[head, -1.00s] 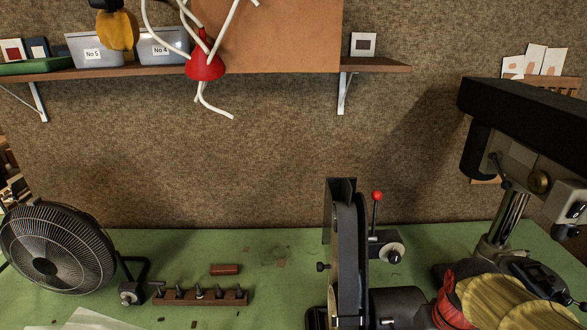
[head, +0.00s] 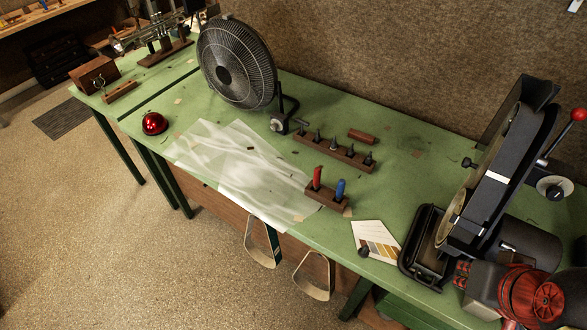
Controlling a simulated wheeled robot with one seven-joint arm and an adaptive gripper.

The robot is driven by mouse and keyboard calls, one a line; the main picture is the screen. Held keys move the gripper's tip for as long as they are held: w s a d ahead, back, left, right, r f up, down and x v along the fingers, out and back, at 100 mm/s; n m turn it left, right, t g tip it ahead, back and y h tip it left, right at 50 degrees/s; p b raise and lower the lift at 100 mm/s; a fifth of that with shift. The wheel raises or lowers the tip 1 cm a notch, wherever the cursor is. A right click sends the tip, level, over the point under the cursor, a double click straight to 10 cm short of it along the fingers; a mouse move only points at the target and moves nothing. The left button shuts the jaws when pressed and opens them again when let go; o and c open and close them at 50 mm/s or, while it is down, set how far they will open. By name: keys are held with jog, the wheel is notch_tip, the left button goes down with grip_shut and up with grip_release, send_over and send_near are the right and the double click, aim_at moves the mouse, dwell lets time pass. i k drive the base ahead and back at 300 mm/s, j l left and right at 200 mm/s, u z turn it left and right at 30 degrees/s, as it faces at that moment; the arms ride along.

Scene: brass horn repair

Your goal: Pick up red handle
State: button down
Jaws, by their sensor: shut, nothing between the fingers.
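A red handle (head: 317,178) stands upright in a small wooden block (head: 325,200) near the front edge of the green bench. A blue handle (head: 340,189) stands beside it on the right in the same block, a small gap apart. The red handle's lower end is hidden in the block.
A wooden rack of dark pointed pieces (head: 334,152) stands behind the block. A clear sheet (head: 235,165) lies to its left, a colour card (head: 376,242) in front right. The belt grinder (head: 497,180) stands at right, the fan (head: 236,62) at back left.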

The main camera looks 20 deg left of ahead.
aim_at(317, 176)
jog(key=u, duration=1.05)
